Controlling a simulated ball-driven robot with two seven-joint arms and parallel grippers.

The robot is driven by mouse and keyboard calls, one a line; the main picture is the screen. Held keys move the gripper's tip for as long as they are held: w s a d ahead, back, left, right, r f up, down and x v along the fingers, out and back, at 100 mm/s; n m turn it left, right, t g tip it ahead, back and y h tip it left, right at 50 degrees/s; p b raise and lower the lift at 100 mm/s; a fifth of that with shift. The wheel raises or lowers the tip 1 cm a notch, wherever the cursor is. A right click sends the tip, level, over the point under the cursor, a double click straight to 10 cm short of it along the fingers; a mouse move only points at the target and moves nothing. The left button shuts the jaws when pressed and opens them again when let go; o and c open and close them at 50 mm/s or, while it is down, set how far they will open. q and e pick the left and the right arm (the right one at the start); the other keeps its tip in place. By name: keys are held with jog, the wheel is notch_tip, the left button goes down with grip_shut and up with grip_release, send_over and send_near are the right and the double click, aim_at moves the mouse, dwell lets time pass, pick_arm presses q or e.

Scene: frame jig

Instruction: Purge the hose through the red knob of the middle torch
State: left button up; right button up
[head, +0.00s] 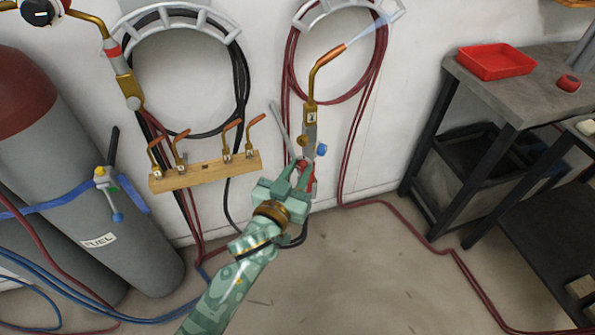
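The middle torch (310,115) stands upright against the wall, with a brass body and a copper tip bent to the upper right. A pale bluish plume (372,32) streams from its tip. A blue knob (321,149) sticks out on its right side. The red knob (306,177) is low on the torch, partly hidden by my fingers. My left gripper (300,168) reaches up from below with its fingers on both sides of the red knob, and it looks shut on it. My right gripper is out of view.
Another torch (124,80) hangs at left. A wooden rack (205,172) holds several copper tips. Grey cylinders (110,215) stand at left. A workbench (540,85) with a red tray (497,61) is at right. Hoses (440,250) cross the otherwise open floor.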

pick_arm(q)
jog(key=shift+m, duration=0.8)
jog(key=m, duration=0.4)
jog(key=shift+f+m+p, duration=0.1)
jog(key=shift+m+p, duration=0.2)
jog(key=m, duration=0.3)
jog(key=shift+f+m, duration=0.1)
jog(key=shift+m, duration=0.2)
jog(key=shift+m+h, duration=0.4)
jog(key=shift+m, duration=1.7)
